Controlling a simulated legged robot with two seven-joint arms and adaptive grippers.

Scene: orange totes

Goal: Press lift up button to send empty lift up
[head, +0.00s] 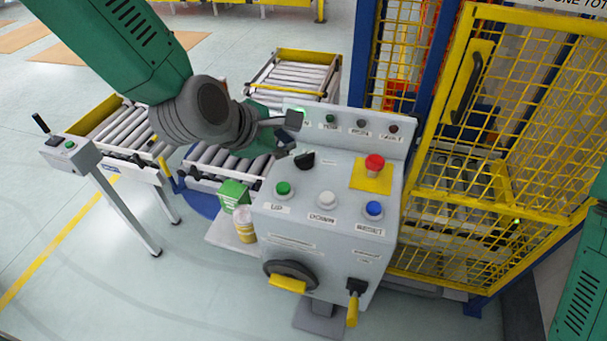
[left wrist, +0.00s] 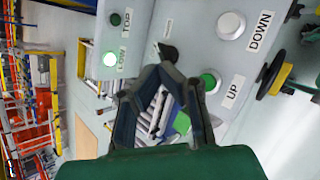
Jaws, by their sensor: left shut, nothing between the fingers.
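The grey control console (head: 330,235) stands in the middle of the head view. Its green UP button (head: 283,188) is at the left of the button row and also shows in the left wrist view (left wrist: 210,82). The white DOWN button (head: 327,200) and blue button (head: 374,209) sit to its right. My left gripper (head: 292,133) is shut and empty, above the console's back left edge and apart from the UP button. In the left wrist view its fingers (left wrist: 165,72) point toward the console's edge near the black knob (left wrist: 168,52). My right gripper is not in view.
A red emergency button (head: 374,163) on a yellow plate and a black selector knob (head: 304,159) stand on the panel. A yellow mesh cage (head: 490,150) is at the right. Roller conveyors (head: 300,75) lie behind. A green bin (head: 233,194) is left of the console.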

